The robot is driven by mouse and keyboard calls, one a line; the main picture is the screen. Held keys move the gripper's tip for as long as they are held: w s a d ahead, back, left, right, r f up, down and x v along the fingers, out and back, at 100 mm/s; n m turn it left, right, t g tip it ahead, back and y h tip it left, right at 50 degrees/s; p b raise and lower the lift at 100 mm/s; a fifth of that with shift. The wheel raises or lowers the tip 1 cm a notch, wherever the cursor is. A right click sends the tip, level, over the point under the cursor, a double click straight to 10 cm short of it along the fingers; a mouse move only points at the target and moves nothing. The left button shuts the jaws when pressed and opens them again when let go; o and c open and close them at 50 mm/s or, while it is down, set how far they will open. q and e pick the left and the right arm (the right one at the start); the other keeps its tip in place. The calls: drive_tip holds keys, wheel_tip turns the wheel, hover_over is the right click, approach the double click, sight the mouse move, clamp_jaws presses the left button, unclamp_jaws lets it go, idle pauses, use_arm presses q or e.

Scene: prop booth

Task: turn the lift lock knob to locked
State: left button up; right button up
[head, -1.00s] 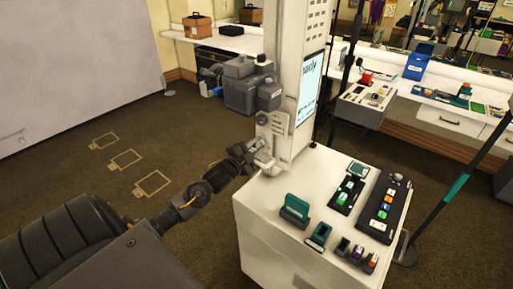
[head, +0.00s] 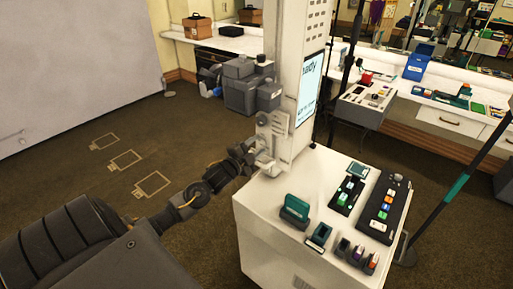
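A light grey plate (head: 277,128) sits low on the white lift column (head: 285,40). It carries a small round grey fitting (head: 263,118) near its top. My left gripper (head: 253,157) is at the lower left edge of this plate, close above the white cabinet top. A small pale grey part (head: 264,159), perhaps the lock knob, shows right at its fingertips. The fingers are small and dark and partly merge with the plate, so I cannot tell whether they grip it. The knob's setting and any lock marks are not readable. My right gripper is not in view.
The white cabinet (head: 262,235) bears dark button panels (head: 383,208), a teal-and-dark holder (head: 294,211) and several small devices. The column has a lit screen (head: 309,88). Dark grey boxes (head: 241,92) stand behind left. A dark pole with a teal band (head: 455,188) leans at right. Floor at left is open.

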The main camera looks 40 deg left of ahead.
use_arm(q)
drive_tip(key=shift+s, duration=0.15)
drive_tip(key=shift+s+f, duration=0.1)
drive_tip(key=shift+s, duration=0.25)
drive_tip(key=shift+s+d+b, duration=0.1)
drive_tip(key=shift+s+b, duration=1.05)
drive_tip(key=shift+s, duration=3.8)
drive_tip(key=shift+f, duration=0.1)
